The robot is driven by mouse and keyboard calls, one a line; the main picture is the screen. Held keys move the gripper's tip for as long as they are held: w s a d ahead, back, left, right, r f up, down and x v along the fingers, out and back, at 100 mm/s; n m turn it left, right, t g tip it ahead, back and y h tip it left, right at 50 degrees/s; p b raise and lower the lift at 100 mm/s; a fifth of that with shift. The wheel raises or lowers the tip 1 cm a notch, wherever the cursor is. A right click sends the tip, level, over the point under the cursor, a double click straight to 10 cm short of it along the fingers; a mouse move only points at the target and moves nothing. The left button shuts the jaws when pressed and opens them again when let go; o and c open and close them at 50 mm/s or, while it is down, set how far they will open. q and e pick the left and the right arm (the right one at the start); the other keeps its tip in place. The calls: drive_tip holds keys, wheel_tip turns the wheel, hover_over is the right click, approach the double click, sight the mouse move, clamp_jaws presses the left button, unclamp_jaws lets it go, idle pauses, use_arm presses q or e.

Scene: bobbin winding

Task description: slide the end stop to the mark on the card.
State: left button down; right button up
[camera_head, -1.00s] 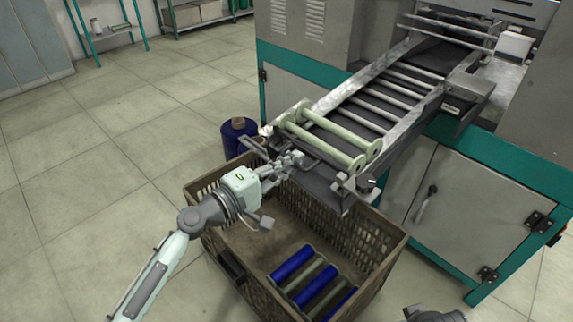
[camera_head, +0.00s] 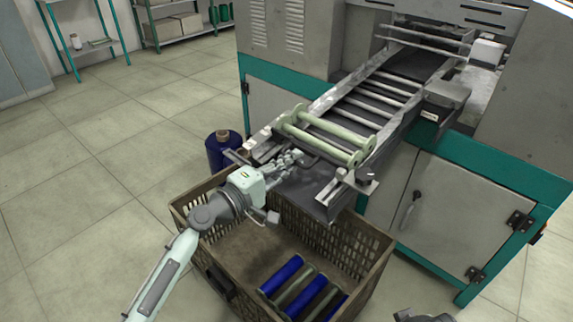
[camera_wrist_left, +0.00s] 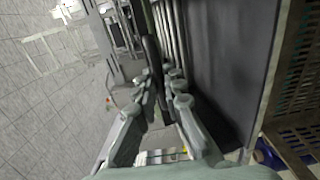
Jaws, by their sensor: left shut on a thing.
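My left gripper (camera_head: 290,158) is at the lower end of the machine's sloping chute (camera_head: 329,205). It is shut on a dark bar that looks like the end stop (camera_wrist_left: 152,75), seen between the fingers in the left wrist view. In the head view the fingers mostly hide this bar. Two pale green bobbins (camera_head: 338,131) lie across the chute just above the gripper. I cannot tell which is the card, and no mark is readable.
A brown slatted crate (camera_head: 352,258) stands below the chute, holding several blue and green bobbins (camera_head: 283,274). A blue spool (camera_head: 222,152) stands on the floor behind the crate. The machine's cabinet (camera_head: 450,195) is on the right. The floor at left is clear. A grey part of mine shows at the bottom edge.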

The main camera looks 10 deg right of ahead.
sight(303, 150)
use_arm(q)
drive_tip(key=shift+r+x, duration=0.15)
drive_tip(key=shift+x, duration=0.75)
drive_tip(key=shift+r+x, duration=0.2)
drive_tip(key=shift+x, duration=0.7)
drive_tip(key=shift+r+x, duration=0.15)
drive_tip(key=shift+x, duration=0.75)
drive_tip(key=c, duration=0.9)
unclamp_jaws()
drive_tip(key=v, duration=0.8)
